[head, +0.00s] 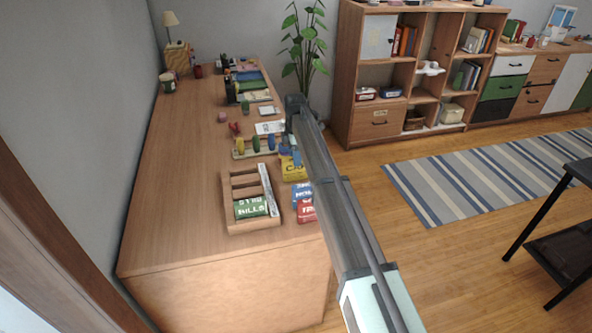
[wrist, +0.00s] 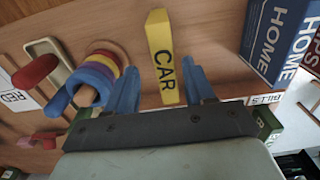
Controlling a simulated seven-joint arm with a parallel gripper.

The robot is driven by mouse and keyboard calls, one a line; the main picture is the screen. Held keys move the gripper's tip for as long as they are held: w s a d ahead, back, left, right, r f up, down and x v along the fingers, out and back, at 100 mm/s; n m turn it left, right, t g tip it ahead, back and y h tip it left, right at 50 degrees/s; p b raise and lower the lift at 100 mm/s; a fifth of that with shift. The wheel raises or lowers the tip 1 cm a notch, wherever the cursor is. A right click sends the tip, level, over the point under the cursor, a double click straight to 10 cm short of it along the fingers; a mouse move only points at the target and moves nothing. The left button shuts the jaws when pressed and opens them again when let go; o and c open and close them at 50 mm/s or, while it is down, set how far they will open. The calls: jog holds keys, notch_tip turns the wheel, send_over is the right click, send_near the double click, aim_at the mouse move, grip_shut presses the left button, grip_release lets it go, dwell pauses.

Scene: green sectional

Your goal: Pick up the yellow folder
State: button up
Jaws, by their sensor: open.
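The yellow folder marked "CAR" (wrist: 163,55) stands in the wrist view between the two blue fingers of my gripper (wrist: 159,72). The fingers are apart, one on each side of it, with gaps showing, so it is not clamped. In the head view the yellow folder (head: 294,171) lies near the desk's right edge, partly hidden by my arm. My gripper (head: 290,153) is right over its far end there.
A blue "HOME" folder (wrist: 268,38) is close on the right in the wrist view. Coloured rings (wrist: 95,75) on a peg stand close on the left. A wooden tray (head: 228,190) holds a green "BILLS" folder (head: 251,207). The desk's left side (head: 175,170) is clear.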

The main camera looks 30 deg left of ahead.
aim_at(296, 179)
jog(key=shift+s+d+f, duration=0.1)
jog(key=shift+d+f, duration=0.05)
jog(key=shift+f, duration=1.45)
jog(key=shift+s+d+f, duration=0.1)
jog(key=shift+d+f, duration=0.05)
jog(key=shift+f, duration=1.4)
grip_shut()
jog(key=shift+r, duration=0.15)
